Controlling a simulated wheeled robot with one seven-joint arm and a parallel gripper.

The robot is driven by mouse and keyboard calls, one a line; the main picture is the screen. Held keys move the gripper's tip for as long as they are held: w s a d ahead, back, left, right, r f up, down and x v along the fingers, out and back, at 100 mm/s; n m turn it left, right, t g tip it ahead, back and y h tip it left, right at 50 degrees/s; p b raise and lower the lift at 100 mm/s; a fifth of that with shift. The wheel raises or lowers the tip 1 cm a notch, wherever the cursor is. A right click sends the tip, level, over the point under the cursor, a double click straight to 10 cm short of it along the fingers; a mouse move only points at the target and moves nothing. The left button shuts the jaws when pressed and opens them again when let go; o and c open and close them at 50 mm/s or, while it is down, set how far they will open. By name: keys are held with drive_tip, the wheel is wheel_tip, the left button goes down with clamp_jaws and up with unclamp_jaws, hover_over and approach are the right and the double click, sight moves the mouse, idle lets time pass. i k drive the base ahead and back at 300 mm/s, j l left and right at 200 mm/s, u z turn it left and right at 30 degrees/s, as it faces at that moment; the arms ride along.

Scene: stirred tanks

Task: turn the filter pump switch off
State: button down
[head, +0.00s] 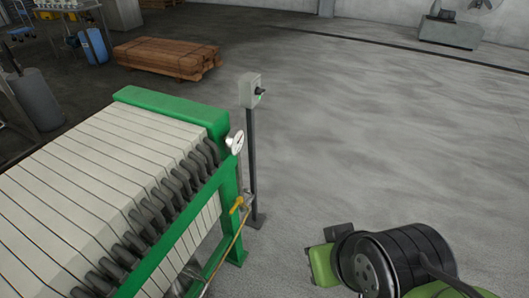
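The switch is a small grey box (249,90) on top of a thin dark post, beyond the near end of the green-framed filter press. A black rotary handle (260,91) sits on the box's right-hand face. A small green spot, like a lit lamp, shows just under the handle. The handle's exact angle is too small to read. My gripper is not in view, so I cannot tell its distance from the switch.
The filter press (90,190) with pale plates fills the left. A white gauge (235,142) and yellow-handled valve (238,204) are at its end. A black and green motor unit (400,262) stands at bottom right. Open grey floor lies right of the post. Stacked timber (165,58) lies behind.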

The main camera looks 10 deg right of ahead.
sight(259, 91)
drive_tip(key=i+l, duration=0.1)
drive_tip(key=i, duration=0.6)
drive_tip(key=i+l, duration=0.15)
drive_tip(key=i, duration=0.5)
